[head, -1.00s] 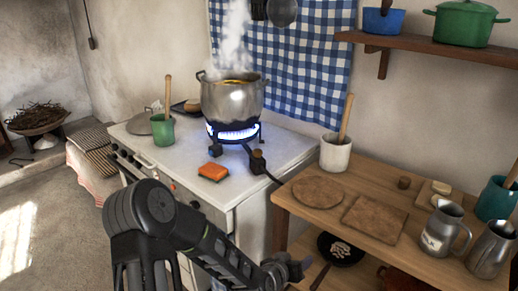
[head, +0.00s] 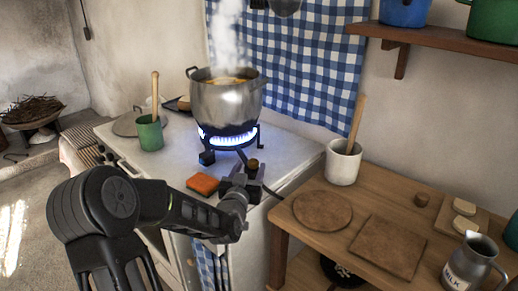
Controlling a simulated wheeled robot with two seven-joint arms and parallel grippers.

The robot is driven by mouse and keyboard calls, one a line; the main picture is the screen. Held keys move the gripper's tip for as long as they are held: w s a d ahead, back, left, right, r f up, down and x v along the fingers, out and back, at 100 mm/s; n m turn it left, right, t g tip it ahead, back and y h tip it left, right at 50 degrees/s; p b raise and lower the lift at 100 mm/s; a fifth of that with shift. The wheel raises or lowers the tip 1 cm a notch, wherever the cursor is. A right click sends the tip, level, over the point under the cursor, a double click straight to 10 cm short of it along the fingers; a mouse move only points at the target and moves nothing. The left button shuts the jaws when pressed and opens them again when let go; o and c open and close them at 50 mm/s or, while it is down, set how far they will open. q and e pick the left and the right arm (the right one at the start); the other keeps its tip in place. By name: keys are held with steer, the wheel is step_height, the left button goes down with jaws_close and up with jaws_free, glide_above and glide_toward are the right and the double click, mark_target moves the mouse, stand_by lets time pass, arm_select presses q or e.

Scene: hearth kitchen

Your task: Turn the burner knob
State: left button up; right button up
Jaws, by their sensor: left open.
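A steaming metal pot (head: 226,104) stands on a black portable burner (head: 229,147) with a ring of blue flame under it. The burner sits on the white stove top. A small brown burner knob (head: 253,163) is at the burner's front right, where a dark hose leaves it. My left gripper (head: 241,174) is open, just in front of the knob, with its fingers pointing at it. The fingers partly hide the area below the knob, and I cannot tell whether they touch it. My right gripper is not in view.
An orange sponge (head: 202,185) lies left of my left gripper. A green mug (head: 151,133) with a wooden utensil stands at the stove's left. The wooden table (head: 310,241) on the right holds a white crock (head: 343,163), boards and a milk jug (head: 471,265).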

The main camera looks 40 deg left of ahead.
arm_select(q)
steer(key=shift+s+d+r, duration=0.1)
steer(key=shift+s+r, duration=0.05)
steer(key=shift+s, duration=0.05)
steer(key=shift+w, duration=0.3)
steer(key=p+x, duration=0.1)
steer(key=x, duration=0.6)
steer(key=shift+w+a, duration=0.1)
steer(key=shift+a, duration=0.15)
steer(key=shift+c, duration=0.3)
jaws_close()
